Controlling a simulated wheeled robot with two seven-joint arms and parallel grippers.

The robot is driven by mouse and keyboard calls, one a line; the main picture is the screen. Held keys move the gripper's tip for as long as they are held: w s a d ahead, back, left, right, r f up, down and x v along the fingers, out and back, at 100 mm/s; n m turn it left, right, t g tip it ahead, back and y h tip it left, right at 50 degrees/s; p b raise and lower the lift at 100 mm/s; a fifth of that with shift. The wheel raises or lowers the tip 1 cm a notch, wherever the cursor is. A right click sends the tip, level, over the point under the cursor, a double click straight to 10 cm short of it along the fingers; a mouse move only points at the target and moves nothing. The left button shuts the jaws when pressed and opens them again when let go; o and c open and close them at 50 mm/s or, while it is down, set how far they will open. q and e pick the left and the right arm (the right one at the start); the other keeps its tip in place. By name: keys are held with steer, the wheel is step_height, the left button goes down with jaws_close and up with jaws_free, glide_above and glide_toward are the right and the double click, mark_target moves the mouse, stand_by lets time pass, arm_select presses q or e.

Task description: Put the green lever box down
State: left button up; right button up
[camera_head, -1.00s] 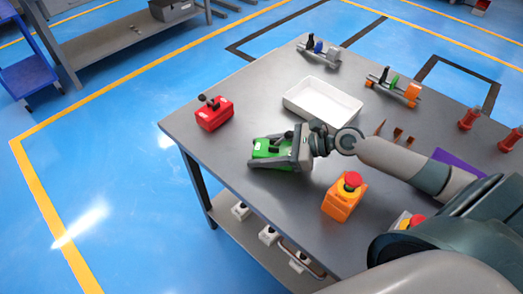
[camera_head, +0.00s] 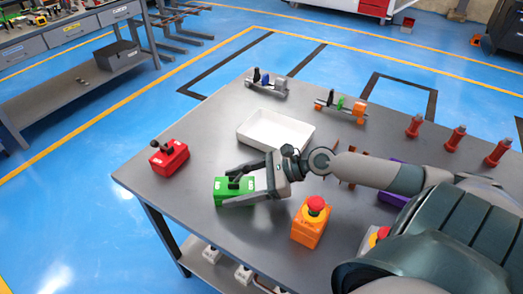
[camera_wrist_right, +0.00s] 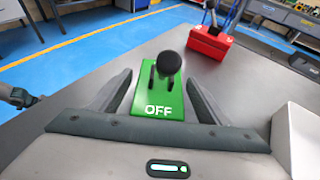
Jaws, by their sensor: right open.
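In the wrist view the fingers (camera_wrist_right: 160,100) stand apart from the box, with gaps at both sides.
A red lever box (camera_head: 170,158) stands at the table's left corner. A white tray (camera_head: 262,147) lies behind my gripper. An orange box with a red button (camera_head: 309,225) stands close in front. Red posts (camera_head: 456,138) stand at the right. The table's left front is clear.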

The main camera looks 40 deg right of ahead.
mark_target(241, 185)
steer(key=v, duration=0.3)
steer(key=shift+f+b, duration=0.1)
steer(key=shift+b, duration=0.2)
steer(key=shift+v, duration=1.2)
arm_select(q)
steer(key=shift+t+h, duration=0.3)
steer(key=shift+t, duration=0.3)
steer(key=shift+w+d+r, duration=0.25)
steer(key=shift+w+d, duration=0.1)
steer(key=shift+w, duration=0.3)
steer(key=shift+w+d+r, duration=0.2)
steer(key=shift+w+d, duration=0.1)
steer(key=shift+w, duration=0.4)
steer(key=shift+w+d+r, duration=0.25)
steer(key=shift+w+d, duration=0.1)
steer(key=shift+w, duration=0.3)
arm_select(e)
steer(key=shift+v, duration=1.3)
arm_select(q)
steer(key=shift+s, duration=0.15)
